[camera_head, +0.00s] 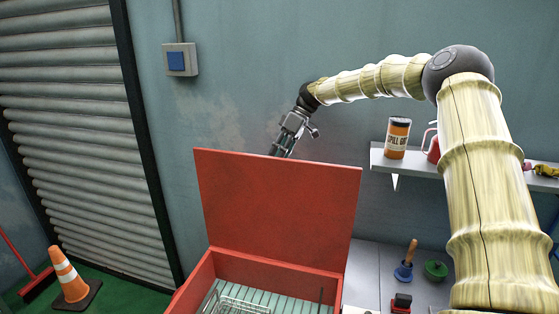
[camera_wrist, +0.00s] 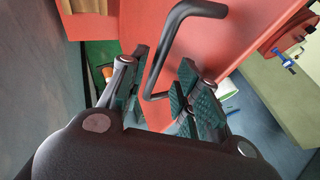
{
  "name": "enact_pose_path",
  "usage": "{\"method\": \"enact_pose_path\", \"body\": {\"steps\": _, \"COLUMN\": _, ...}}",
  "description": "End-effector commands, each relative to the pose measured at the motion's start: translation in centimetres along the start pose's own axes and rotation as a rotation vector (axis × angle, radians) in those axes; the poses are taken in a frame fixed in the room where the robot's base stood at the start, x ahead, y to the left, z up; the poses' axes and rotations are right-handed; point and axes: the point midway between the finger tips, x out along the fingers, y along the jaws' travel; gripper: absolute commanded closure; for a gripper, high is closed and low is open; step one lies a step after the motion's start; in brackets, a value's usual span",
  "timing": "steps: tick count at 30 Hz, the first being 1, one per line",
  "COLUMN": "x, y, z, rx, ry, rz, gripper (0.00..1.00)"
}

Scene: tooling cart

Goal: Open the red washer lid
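The red washer (camera_head: 224,283) stands low in the middle of the head view, and its red lid (camera_head: 279,201) stands raised, nearly upright, with the inside of the tub exposed. The lid (camera_wrist: 245,35) also shows in the wrist view, with a black bar handle (camera_wrist: 168,47) on it. My gripper (camera_head: 283,149) is at the lid's top edge, partly hidden behind it. In the wrist view my gripper (camera_wrist: 163,88) has its green-padded fingers apart, with the handle's bent end between them. I cannot tell whether either pad touches the handle.
A wire basket (camera_head: 238,305) sits inside the washer. A wall shelf (camera_head: 435,166) holds an orange can (camera_head: 397,138) and a red container (camera_head: 432,149). A plunger (camera_head: 405,266) stands on the grey surface right of the washer. An orange cone (camera_head: 69,278) stands on the left floor.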

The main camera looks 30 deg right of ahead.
Motion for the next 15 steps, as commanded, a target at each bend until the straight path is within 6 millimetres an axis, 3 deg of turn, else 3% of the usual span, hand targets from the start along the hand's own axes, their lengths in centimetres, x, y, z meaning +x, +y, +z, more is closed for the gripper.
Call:
{"method": "enact_pose_path", "body": {"steps": 6, "x": -3.2, "y": -1.7, "z": -1.2, "rx": -0.001, "ry": 0.0, "rz": 0.001, "gripper": 0.68}}
{"method": "enact_pose_path", "body": {"steps": 15, "x": -6.2, "y": -3.2, "z": -2.3, "rx": 0.002, "ry": 0.0, "rz": -0.001, "gripper": 0.68}}
